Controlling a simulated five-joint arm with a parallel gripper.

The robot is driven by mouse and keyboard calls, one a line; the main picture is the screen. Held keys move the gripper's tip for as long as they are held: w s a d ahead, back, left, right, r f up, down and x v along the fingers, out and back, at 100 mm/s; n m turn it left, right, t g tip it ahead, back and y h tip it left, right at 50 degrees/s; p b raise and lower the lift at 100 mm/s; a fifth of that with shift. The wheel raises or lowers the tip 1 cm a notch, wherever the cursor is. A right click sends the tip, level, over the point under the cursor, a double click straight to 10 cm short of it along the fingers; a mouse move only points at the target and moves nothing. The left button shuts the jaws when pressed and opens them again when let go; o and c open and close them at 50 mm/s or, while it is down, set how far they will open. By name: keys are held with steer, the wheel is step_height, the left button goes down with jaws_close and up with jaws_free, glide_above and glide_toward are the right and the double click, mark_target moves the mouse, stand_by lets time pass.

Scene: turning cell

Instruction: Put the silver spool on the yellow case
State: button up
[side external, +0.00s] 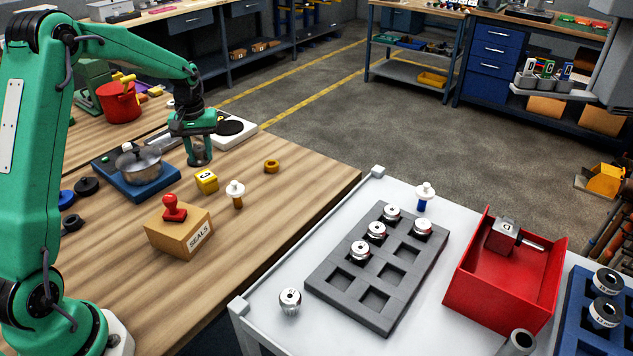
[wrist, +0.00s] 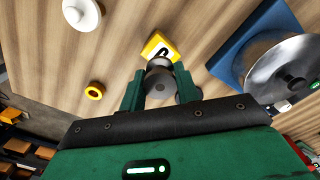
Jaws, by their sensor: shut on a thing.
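My gripper (side external: 199,160) is over the wooden bench. In the wrist view, my gripper (wrist: 160,88) is shut on a grey metallic round piece, the silver spool (wrist: 160,80), which sits between the two green fingers. The spool is mostly hidden by the fingers in the side view. The yellow case (side external: 206,181) is a small yellow block with a dark mark, on the bench just in front of my gripper. It also shows in the wrist view (wrist: 158,46), just beyond the spool and partly covered by it. I cannot tell whether they touch.
A lidded pot (side external: 137,165) stands on a blue board to the left of my gripper. A seals box (side external: 178,232) with a red stamp is nearer the camera.

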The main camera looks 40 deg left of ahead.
mark_target(201, 158)
steer(key=shift+f, duration=2.05)
steer(key=shift+f, duration=0.15)
steer(key=o, duration=1)
steer(key=shift+c, duration=0.2)
step_height(201, 158, up, 12)
steer(key=shift+f, duration=0.1)
steer(key=shift+r, duration=0.3)
